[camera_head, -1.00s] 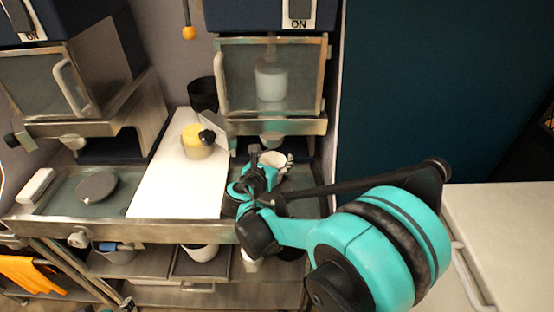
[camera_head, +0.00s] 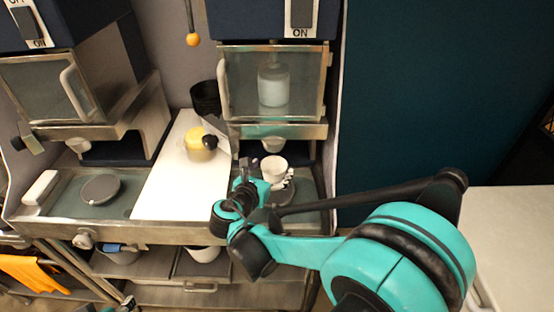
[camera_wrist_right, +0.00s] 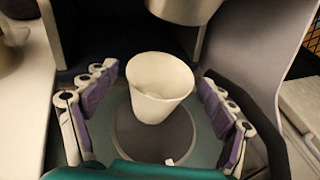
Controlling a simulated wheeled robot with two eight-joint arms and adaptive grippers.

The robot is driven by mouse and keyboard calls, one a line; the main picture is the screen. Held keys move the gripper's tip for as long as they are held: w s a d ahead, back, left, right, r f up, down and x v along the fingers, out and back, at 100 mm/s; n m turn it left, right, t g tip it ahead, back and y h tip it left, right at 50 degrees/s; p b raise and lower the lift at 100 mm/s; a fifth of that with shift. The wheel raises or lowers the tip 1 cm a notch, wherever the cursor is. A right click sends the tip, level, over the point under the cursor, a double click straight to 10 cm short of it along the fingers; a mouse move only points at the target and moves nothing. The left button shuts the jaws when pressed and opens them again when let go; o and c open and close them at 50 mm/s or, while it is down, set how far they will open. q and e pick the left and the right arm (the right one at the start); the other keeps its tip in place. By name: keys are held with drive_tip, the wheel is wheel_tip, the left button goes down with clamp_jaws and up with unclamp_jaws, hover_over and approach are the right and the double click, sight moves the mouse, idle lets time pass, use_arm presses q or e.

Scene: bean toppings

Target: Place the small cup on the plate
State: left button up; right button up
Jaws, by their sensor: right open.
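The small white cup (camera_head: 273,168) is upright below the right-hand machine. In the right wrist view the cup (camera_wrist_right: 160,88) appears over a dark grey round plate (camera_wrist_right: 150,142), and its base seems to rest on it. In the head view my arm partly hides this plate (camera_head: 286,192). My right gripper (camera_head: 256,172) is open, just left of the cup in the head view. In the wrist view its purple-grey fingers (camera_wrist_right: 160,108) stand on either side of the cup, with gaps visible. My left gripper is not in view.
A similar grey disc (camera_head: 100,188) lies in the left tray. A white board (camera_head: 178,190) holds a yellow container (camera_head: 200,148), with a black cup (camera_head: 205,97) behind. The right-hand machine's spout (camera_head: 273,144) hangs close above the cup. A pale counter (camera_head: 515,240) is at right.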

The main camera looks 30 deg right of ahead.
drive_tip(key=p+v, duration=0.1)
drive_tip(key=v, duration=0.5)
drive_tip(key=shift+a, duration=0.1)
idle(0.3)
